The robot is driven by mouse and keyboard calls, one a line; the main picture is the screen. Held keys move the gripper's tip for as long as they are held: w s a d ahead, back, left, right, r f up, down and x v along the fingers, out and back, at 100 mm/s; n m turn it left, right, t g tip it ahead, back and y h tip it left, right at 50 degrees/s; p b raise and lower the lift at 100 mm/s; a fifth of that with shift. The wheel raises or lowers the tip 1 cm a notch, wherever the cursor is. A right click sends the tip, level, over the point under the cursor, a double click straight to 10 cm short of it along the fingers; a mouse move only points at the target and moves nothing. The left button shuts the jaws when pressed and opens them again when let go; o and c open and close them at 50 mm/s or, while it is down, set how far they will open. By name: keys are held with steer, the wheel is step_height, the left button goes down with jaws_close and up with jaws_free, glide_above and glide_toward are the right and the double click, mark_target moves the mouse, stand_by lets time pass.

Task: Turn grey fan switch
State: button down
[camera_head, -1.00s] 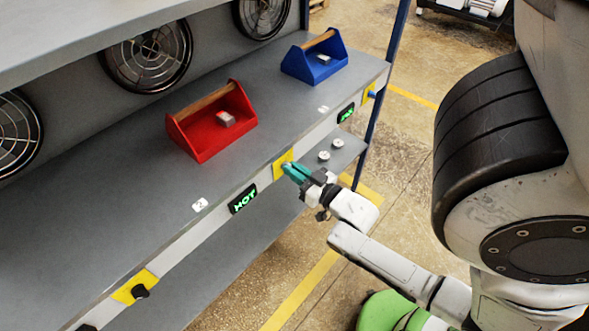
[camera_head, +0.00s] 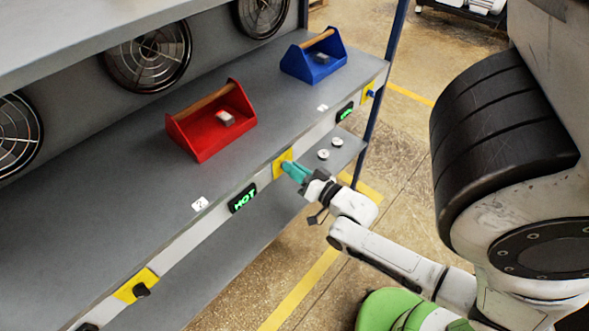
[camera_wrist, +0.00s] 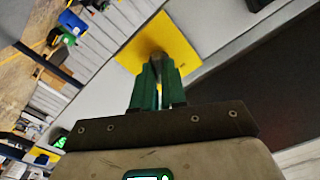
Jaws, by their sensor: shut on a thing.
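A yellow switch plate (camera_head: 280,160) sits on the shelf's front edge, right of the lit HOT display. My gripper (camera_head: 290,169), with green fingers, is at this plate. In the wrist view the same plate (camera_wrist: 186,50) lies just beyond the fingertips, and my gripper (camera_wrist: 158,72) is shut on a grey switch knob (camera_wrist: 157,57) that stands out from it. The knob is mostly hidden by the fingers. In the head view the fingers hide it.
A HOT display (camera_head: 243,198) and another lit display (camera_head: 345,111) flank the plate. A red toolbox (camera_head: 208,125) and a blue toolbox (camera_head: 314,62) stand on the shelf. A black knob (camera_head: 141,290) on a yellow plate is at lower left. Fans line the back.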

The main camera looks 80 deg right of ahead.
steer(key=c, duration=1.2)
jaws_free()
steer(key=shift+s, duration=0.1)
steer(key=b+v, duration=0.2)
steer(key=v, duration=0.8)
steer(key=shift+s+a, duration=0.25)
steer(key=shift+s, duration=0.05)
